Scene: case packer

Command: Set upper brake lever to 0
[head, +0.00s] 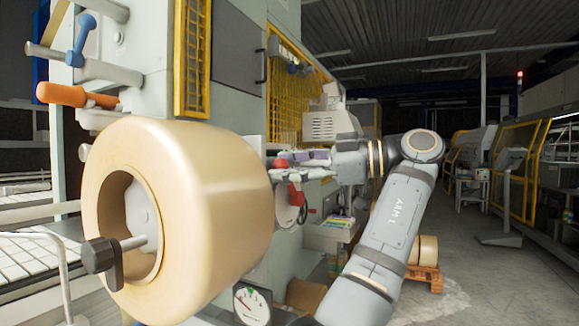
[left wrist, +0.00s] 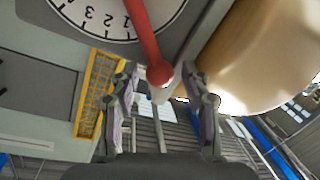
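The lever's tip lies between the fingers of my left gripper (left wrist: 164,84). The fingers stand apart on either side of the knob, and I see no clear contact. In the head view my left gripper (head: 290,160) is beside the machine, just behind the large tape roll, with red lever parts (head: 296,194) close by. The roll hides most of the dial there. My right gripper is out of view.
The large tan tape roll (head: 210,210) fills the left foreground, close to my left gripper. The aisle floor (head: 465,285) at right is open.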

